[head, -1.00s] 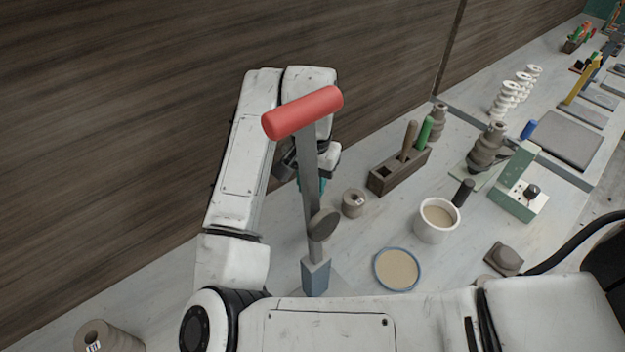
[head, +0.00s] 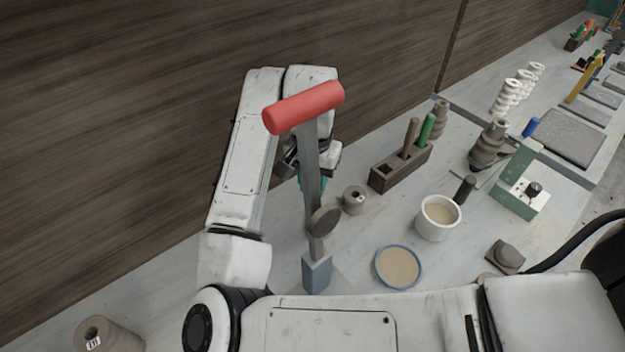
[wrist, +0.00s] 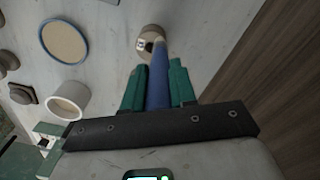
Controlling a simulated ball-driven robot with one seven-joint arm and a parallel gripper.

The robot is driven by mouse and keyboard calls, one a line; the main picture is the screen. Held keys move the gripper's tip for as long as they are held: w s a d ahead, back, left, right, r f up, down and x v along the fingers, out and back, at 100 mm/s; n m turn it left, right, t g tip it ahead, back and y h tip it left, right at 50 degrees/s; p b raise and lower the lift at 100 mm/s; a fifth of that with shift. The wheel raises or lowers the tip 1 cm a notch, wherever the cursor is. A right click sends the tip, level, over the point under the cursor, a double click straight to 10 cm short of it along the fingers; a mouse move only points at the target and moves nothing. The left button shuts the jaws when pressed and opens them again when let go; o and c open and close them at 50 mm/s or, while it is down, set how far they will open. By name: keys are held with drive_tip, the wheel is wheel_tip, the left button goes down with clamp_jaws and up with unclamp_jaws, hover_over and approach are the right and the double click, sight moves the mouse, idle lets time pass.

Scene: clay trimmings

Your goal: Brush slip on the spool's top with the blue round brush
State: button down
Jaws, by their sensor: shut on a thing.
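My gripper (wrist: 153,84) is shut on the blue handle of the round brush (wrist: 158,90). Its green fingers flank the handle in the wrist view. The brush points away from the jaws, and its far end overlaps the small grey-brown clay spool (wrist: 150,32). I cannot tell whether the bristles touch the spool's top. A white cup (head: 428,231) holds beige liquid, probably the slip.
The red-handled lever (head: 304,107) stands in front of my arm. A brush block (head: 385,178) with a brown and a green handle is behind the cup. A blue-rimmed dish (head: 378,276) lies nearer. A green stand (head: 515,190) is at right, a larger spool (head: 122,338) at bottom left.

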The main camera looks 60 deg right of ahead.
drive_tip(key=shift+r, duration=0.15)
drive_tip(key=shift+r+p, duration=0.25)
drive_tip(key=shift+p, duration=0.25)
drive_tip(key=shift+s, duration=0.15)
drive_tip(key=shift+s+a, duration=0.3)
drive_tip(key=shift+s, duration=0.6)
drive_tip(key=shift+f, duration=0.45)
idle(0.3)
drive_tip(key=shift+r, duration=0.25)
